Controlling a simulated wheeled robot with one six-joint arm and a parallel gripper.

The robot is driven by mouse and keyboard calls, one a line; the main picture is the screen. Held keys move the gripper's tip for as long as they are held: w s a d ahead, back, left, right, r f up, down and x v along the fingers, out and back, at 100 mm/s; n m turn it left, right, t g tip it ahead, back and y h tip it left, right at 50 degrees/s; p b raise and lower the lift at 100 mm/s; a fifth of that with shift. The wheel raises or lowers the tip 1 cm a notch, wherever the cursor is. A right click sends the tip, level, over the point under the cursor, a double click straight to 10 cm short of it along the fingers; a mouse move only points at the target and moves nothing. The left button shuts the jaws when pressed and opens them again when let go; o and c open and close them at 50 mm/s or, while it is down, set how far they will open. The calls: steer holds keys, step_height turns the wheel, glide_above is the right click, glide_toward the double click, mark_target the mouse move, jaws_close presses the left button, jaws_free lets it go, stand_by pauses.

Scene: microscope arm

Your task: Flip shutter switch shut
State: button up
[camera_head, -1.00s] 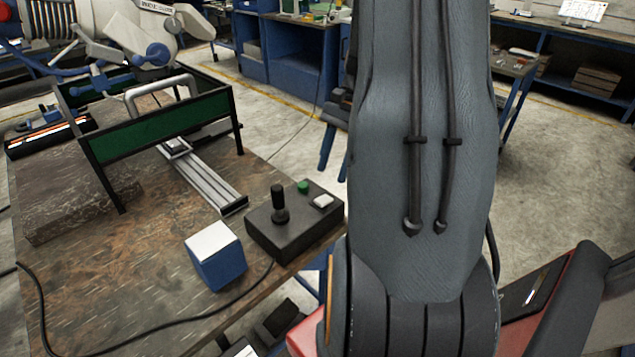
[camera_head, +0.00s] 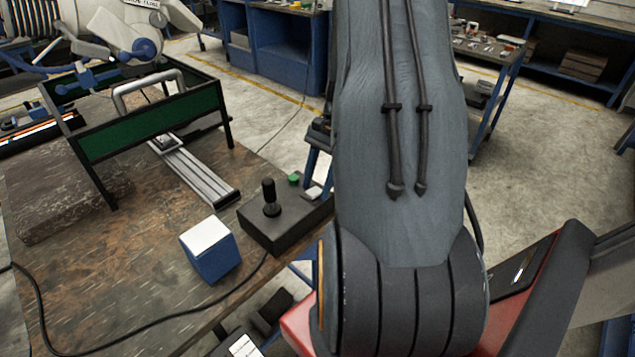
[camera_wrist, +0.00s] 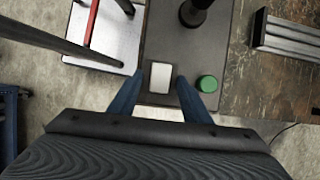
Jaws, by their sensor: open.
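A dark control box (camera_head: 285,228) sits at the table's near right edge. It carries a black joystick (camera_head: 269,198), a green button (camera_head: 294,179) and a white rocker-like switch (camera_head: 312,193). In the wrist view the white switch (camera_wrist: 160,76) lies between the fingertips of my gripper (camera_wrist: 159,80), with the green button (camera_wrist: 206,84) just right of the right finger. My gripper is open and holds nothing; I cannot tell its height above the box. Which way the switch is tipped is unclear. In the head view my arm hides the gripper and the box's right end.
A blue cube with a white top (camera_head: 210,252) stands left of the box. A green-sided frame (camera_head: 150,125) and a metal rail (camera_head: 198,172) are behind it on the table. A black cable (camera_head: 135,343) runs along the table front. Floor shows right of my arm.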

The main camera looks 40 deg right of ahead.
mark_target(315, 192)
steer(key=c, duration=1)
steer(key=shift+s+a+r+h+p, duration=0.2)
steer(key=shift+a+h+p, duration=0.2)
steer(key=shift+h+p, duration=0.5)
steer(key=shift+c, duration=0.2)
steer(key=shift+w+a+h+p, duration=0.1)
steer(key=shift+a+h+p, duration=0.15)
steer(key=shift+h+p, duration=0.7)
steer(key=shift+h+b, duration=0.35)
steer(key=o, duration=1)
steer(key=shift+o, duration=0.2)
step_height(315, 192, up, 8)
steer(key=b, duration=0.2)
steer(key=shift+f, duration=0.15)
